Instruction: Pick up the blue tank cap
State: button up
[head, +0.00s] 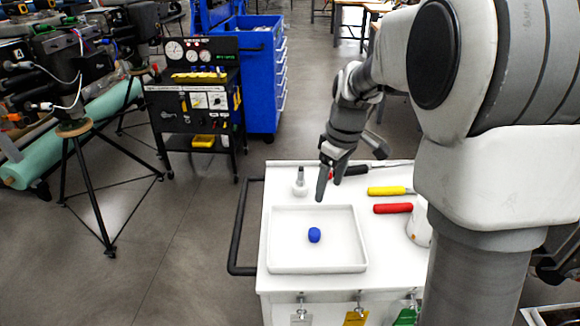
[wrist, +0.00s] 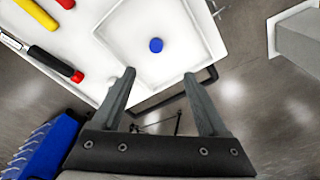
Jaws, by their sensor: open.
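The blue tank cap (head: 314,235) is a small, round blue piece. It lies inside a shallow white tray (head: 318,269) on a white cart. In the wrist view the cap (wrist: 156,45) shows above and between my two fingertips, with the tray (wrist: 183,79) around it. My gripper (head: 328,185) is in the air above the back part of the cart, beyond the cap in the head view. In the wrist view my gripper (wrist: 158,75) is open, its fingers wide apart with nothing between them. It is not touching the cap.
A yellow-handled tool (head: 387,191), a red-handled tool (head: 393,208) and a black-handled tool (head: 352,170) lie right of and behind the tray. A small white fitting (head: 300,183) stands behind the tray. A white container (head: 419,229) is at the right. A black rail (head: 240,225) runs along the cart's left side.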

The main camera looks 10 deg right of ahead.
jog(key=w+f, duration=0.2)
jog(key=b, duration=0.1)
send_over(315, 232)
jog(key=shift+n, duration=0.3)
jog(key=f, duration=1)
jog(key=shift+s+d+f, duration=0.15)
jog(key=shift+s+d, duration=0.2)
jog(key=shift+s, duration=0.05)
jog(key=shift+w+a+f+b, duration=0.1)
jog(key=shift+f+b, duration=0.05)
jog(key=shift+f, duration=0.9)
jog(key=shift+w+a+f+b, duration=0.15)
jog(key=shift+f+b, duration=0.05)
jog(key=shift+f, duration=0.85)
jog(key=shift+w+a+f+b, duration=0.1)
jog(key=shift+f+b, duration=0.05)
jog(key=shift+f, duration=0.9)
grip_shut()
